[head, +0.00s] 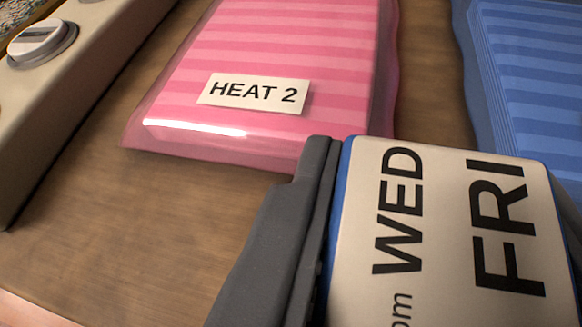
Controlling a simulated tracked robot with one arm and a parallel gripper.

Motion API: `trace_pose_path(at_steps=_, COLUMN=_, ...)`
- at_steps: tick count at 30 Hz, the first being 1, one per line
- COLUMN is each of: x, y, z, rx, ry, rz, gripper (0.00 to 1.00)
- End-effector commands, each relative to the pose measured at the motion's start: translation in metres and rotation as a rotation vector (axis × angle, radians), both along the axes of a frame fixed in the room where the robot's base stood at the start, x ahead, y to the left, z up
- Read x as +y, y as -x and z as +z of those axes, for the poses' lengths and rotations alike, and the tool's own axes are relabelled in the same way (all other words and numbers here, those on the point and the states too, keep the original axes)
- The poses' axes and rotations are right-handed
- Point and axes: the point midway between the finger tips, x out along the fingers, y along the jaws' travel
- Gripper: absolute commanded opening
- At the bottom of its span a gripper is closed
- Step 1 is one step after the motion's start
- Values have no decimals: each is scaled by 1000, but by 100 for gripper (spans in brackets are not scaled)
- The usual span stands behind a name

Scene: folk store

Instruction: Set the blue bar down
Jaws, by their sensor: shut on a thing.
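The blue bar (452,238) is at the lower right of the head view. Its face carries a cream label with "WED" and "FRI" in black letters turned sideways, and blue edges show around the label. My gripper (448,172) is shut on the bar. One dark grey finger lies along the bar's left side, and only a sliver of the other shows at the right edge of the picture. The bar's near end is cut off by the frame. Its underside is hidden, so I cannot tell whether it touches the wooden surface (130,230).
A pink striped packet (290,40) in clear wrap, labelled "HEAT 2", lies just beyond the bar. A blue striped packet (540,80) lies at the upper right. A beige panel with a knob (42,42) runs along the left. Bare wood is free at the lower left.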

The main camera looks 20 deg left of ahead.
Motion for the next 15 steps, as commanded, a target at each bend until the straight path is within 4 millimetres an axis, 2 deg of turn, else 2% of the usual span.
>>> trace_pose_path(at_steps=6, x=13, y=-7, z=-2, rx=0, ry=-1, rz=3, gripper=20)
trace_pose_path(at_steps=12, x=10, y=-5, z=-35, rx=3, ry=-1, rz=0, gripper=20)
trace_pose_path(at_steps=15, x=9, y=-5, z=-37, rx=2, ry=-1, rz=0, gripper=20)
